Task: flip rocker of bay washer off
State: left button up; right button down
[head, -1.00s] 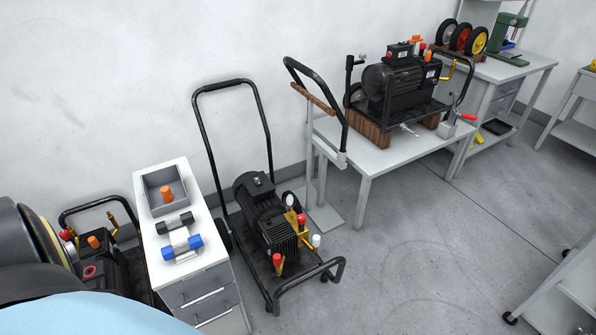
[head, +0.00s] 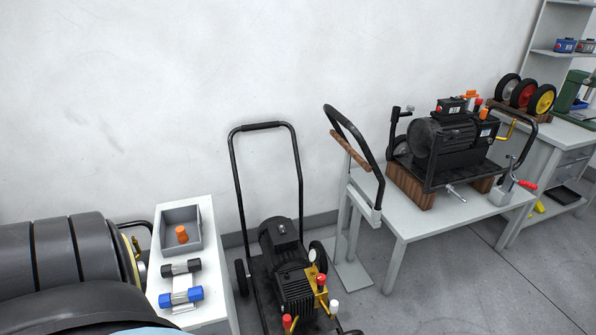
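Three machines that look like pressure washers show in the head view, and I cannot tell which is the bay washer. One black washer (head: 435,140) stands on wooden blocks on a grey table, with a small black box (head: 451,106) on top. A second washer (head: 290,265) stands on the floor on a wheeled frame with a tall black handle. Its lower end is cut off by the frame. A third, at the lower left, is mostly hidden behind my dark arm parts; part of its black handle (head: 135,226) shows. No rocker is clearly readable. Neither gripper is in view.
A white cabinet (head: 208,232) holds a grey tray (head: 166,217) with an orange knob, plus black and blue cylindrical parts. The grey table (head: 415,222) stands right of the floor washer. Several wheels (head: 542,99) sit on a bench at right. Open floor (head: 470,285) lies at lower right.

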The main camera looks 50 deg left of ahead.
aim_at(281, 228)
jog(key=i, duration=3.15)
jog(key=u, duration=4.65)
jog(key=i, duration=0.5)
jog(key=u, duration=0.05)
